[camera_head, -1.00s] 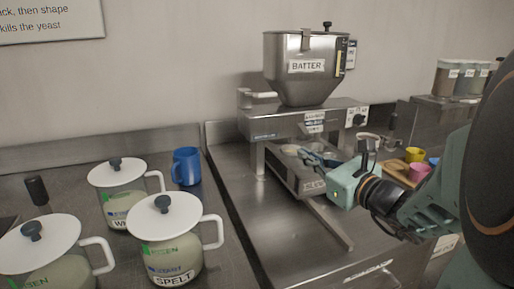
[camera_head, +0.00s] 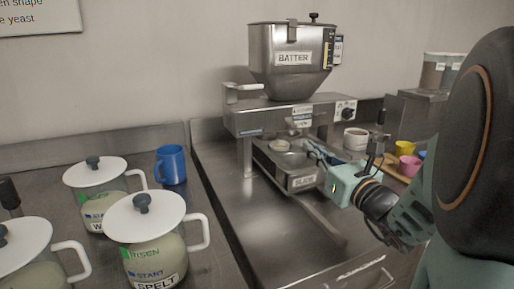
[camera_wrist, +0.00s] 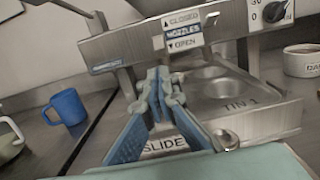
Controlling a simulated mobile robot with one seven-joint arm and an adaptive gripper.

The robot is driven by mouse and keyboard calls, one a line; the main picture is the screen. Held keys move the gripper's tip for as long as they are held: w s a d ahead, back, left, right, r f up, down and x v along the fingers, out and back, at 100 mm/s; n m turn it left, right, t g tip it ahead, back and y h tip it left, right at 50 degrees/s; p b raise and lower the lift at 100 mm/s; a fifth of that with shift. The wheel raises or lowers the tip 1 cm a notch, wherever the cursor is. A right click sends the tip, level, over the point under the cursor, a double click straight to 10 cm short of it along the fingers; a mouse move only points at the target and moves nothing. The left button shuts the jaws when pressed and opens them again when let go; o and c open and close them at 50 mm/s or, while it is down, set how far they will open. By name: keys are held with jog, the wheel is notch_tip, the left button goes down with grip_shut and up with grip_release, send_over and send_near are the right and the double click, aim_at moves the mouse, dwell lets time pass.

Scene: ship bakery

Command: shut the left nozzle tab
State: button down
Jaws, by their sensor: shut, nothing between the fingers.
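The batter depositor has a steel hopper (camera_head: 291,80) above a flat steel body (camera_head: 265,120). Its front carries a nozzle label (camera_wrist: 183,31) with CLOSED at an up arrow and OPEN at a down arrow. I cannot make out the left nozzle tab clearly in either view. My gripper (camera_head: 312,147) is at the front of the machine, just below its body. In the wrist view its blue fingers (camera_wrist: 160,82) are together and empty, below the nozzle label. They hide part of the space under the body.
A tin tray (camera_wrist: 235,90) marked TIN 1 and SLIDE sits under the machine on a rail. A white handle (camera_head: 243,87) sticks out at upper left. Lidded jars (camera_head: 148,215) and a blue mug (camera_head: 171,164) stand left. A white bowl (camera_head: 356,138) and small coloured cups (camera_head: 409,165) stand right.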

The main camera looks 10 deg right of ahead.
aim_at(292, 124)
jog(key=x, duration=0.7)
jog(key=shift+w+a+b, duration=0.1)
jog(key=shift+w+b, duration=0.2)
jog(key=shift+b, duration=0.05)
jog(key=shift+r+p, duration=0.2)
jog(key=shift+p, duration=0.2)
jog(key=shift+r+g+p, duration=0.1)
jog(key=shift+g+p, duration=0.2)
jog(key=shift+p, duration=0.1)
jog(key=shift+s+p, duration=0.1)
jog(key=shift+p, duration=0.2)
